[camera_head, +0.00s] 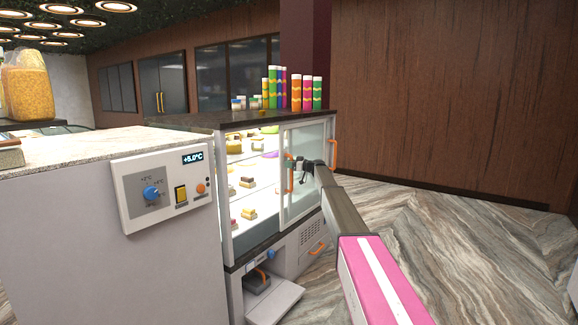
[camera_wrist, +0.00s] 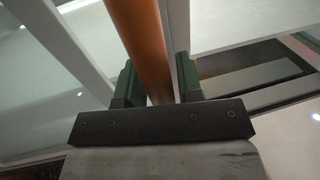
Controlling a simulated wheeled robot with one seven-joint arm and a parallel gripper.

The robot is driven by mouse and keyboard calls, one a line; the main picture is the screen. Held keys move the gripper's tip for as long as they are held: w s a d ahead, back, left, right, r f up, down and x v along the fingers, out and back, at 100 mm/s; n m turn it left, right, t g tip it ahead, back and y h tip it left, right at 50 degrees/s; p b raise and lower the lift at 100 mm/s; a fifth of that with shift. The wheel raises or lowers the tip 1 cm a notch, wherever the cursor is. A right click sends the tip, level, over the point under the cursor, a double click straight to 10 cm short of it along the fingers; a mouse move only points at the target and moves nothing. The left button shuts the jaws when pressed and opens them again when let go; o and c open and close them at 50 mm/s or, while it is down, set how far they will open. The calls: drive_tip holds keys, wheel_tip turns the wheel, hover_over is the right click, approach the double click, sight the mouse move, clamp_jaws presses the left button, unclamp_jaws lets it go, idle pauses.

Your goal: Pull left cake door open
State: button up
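The glass-fronted cake cabinet (camera_head: 256,238) stands in the middle of the head view. A white-framed glass door (camera_head: 306,133) covers the right part of its front, with an orange upright handle (camera_head: 290,178) at its left edge. The left part of the front shows sweets on shelves with no door frame seen across it. My gripper (camera_head: 303,167) is at this handle. The contact itself is partly hidden.
A second orange handle (camera_head: 334,153) is at the cabinet's right edge. Coloured tubes (camera_head: 295,92) stand on the dark top. A counter with a control box (camera_head: 165,187) is at the left. A low tray (camera_head: 275,303) juts out below the cabinet. The floor (camera_head: 440,230) at the right is clear.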

drive_tip(key=v, duration=1)
drive_tip(key=shift+d, duration=0.15)
drive_tip(key=s+a+f+m+g+h, duration=0.25)
drive_tip(key=s+f, duration=0.55)
drive_tip(key=s, duration=0.5)
drive_tip(key=s+a+f+m+g+h, duration=0.1)
drive_tip(key=s+f+m+h, duration=0.15)
drive_tip(key=s+f, duration=0.85)
drive_tip(key=s+a+f+m+g+h, duration=0.1)
drive_tip(key=s+f+m+g+h, duration=0.15)
drive_tip(key=s+f, duration=0.75)
drive_tip(key=s+d+f+m+h, duration=0.1)
drive_tip(key=s+d+h, duration=0.1)
drive_tip(key=s, duration=1)
drive_tip(key=s+d+f+m+g+h, duration=0.1)
drive_tip(key=s+d+m+h, duration=0.1)
drive_tip(key=s, duration=1.1)
drive_tip(key=s+d+f+m+g+h, duration=0.1)
drive_tip(key=s+h, duration=0.3)
drive_tip(key=s, duration=0.9)
drive_tip(key=shift+s+d+f+m, duration=0.25)
drive_tip(key=shift+d+f+m, duration=0.3)
drive_tip(key=shift+d, duration=0.15)
